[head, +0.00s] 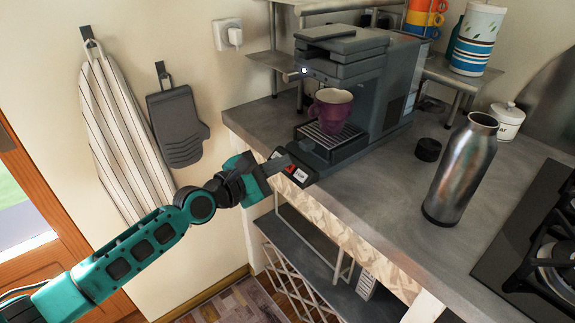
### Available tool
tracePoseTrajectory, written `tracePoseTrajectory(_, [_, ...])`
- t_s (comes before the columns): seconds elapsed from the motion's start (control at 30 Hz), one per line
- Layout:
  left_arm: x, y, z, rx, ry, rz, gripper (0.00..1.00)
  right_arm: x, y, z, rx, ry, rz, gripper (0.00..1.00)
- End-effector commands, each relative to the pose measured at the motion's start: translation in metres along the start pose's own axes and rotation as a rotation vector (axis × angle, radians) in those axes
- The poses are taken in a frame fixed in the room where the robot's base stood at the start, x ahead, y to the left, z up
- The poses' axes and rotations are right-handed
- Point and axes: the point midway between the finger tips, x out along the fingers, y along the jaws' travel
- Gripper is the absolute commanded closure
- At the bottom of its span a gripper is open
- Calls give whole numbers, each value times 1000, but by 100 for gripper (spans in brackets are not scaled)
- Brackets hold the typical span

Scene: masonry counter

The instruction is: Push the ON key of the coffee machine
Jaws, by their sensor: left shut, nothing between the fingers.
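The grey coffee machine (398,88) stands on the counter with a purple cup (330,111) on its drip tray (334,140). A small dark panel (308,177) with a red key and a pale key (299,174) sits at the counter's front edge, by the machine's near corner. The lettering on the keys is too small to read. My left gripper (286,161) is shut and empty, with its tip at the panel's upper left side, close to the red key. I cannot tell whether it touches. My right gripper is out of view.
A steel bottle (462,170) and a black lid (428,150) stand to the right of the machine. A stove (535,240) lies at the far right.

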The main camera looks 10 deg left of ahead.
Motion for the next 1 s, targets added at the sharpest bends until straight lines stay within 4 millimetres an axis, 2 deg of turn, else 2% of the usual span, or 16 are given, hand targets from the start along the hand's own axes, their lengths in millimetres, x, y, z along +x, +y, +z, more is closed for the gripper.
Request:
tracePoseTrajectory(0.2, [-7,6,6,0,1,0,100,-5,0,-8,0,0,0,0])
tracePoseTrajectory(0.57, [-9,7,7,0,1,0,100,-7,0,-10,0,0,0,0])
tracePoseTrajectory(1.0, [-39,30,30,1,1,-1,100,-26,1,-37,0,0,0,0])
